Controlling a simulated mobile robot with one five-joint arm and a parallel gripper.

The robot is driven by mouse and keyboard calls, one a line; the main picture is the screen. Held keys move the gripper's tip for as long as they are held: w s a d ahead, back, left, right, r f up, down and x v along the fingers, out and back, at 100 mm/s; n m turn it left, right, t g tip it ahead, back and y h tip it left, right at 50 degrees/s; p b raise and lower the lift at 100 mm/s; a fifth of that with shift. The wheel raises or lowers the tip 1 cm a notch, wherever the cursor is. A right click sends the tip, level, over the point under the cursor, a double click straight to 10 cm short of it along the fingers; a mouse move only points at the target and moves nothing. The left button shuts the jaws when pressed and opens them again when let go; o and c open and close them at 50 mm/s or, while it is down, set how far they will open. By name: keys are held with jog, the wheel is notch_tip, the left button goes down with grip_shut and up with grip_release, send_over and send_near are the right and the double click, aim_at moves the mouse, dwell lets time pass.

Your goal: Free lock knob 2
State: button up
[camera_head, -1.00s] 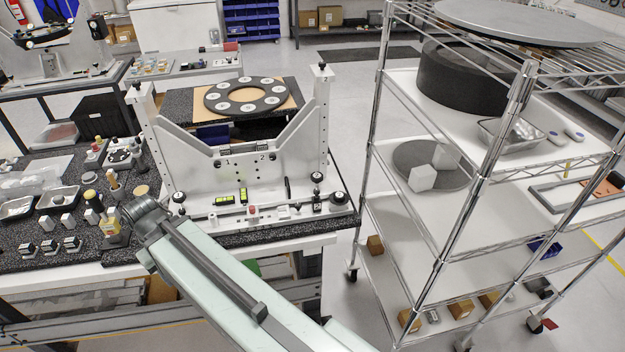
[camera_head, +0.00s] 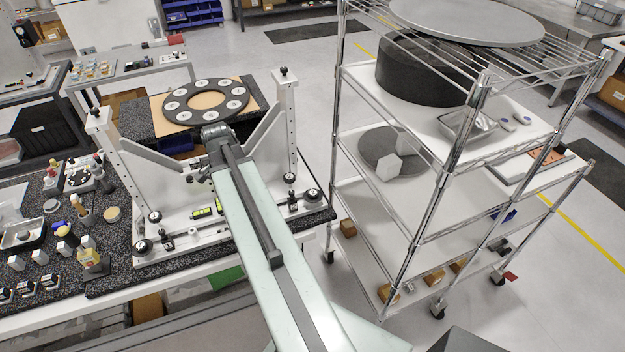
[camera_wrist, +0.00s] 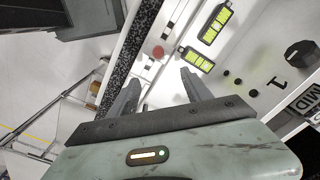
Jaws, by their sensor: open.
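The white mirror fixture (camera_head: 175,185) stands on the speckled bench, with a black ring of white discs (camera_head: 205,100) behind its plate. My arm crosses in front of the plate's middle, and the numbered labels there are hidden in the head view. Which knob is lock knob 2 I cannot tell. Black knobs sit at the fixture's lower left (camera_head: 143,246) and lower right (camera_head: 314,195). In the wrist view my gripper (camera_wrist: 160,88) is open and empty above the fixture's base. A black knob (camera_wrist: 300,54) is right of the fingers, near a "MID" label.
Two yellow-green level vials (camera_wrist: 215,23) and a red button (camera_wrist: 158,51) lie ahead of the fingers. Small parts and a yellow-based piece (camera_head: 93,262) crowd the bench at left. A wire shelf rack (camera_head: 450,150) stands close at right. Open floor lies behind.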

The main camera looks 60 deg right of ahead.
jog(key=s+d+r+m+p, duration=0.1)
jog(key=s+d+r+m, duration=0.1)
jog(key=s+d+m, duration=0.9)
jog(key=m+p, duration=0.1)
jog(key=m, duration=0.2)
send_over(314, 192)
jog(key=shift+s+r, duration=0.1)
jog(key=shift+r, duration=0.3)
notch_tip(314, 192, down, 8)
jog(key=b, duration=0.8)
jog(key=shift+r, duration=0.1)
grip_shut()
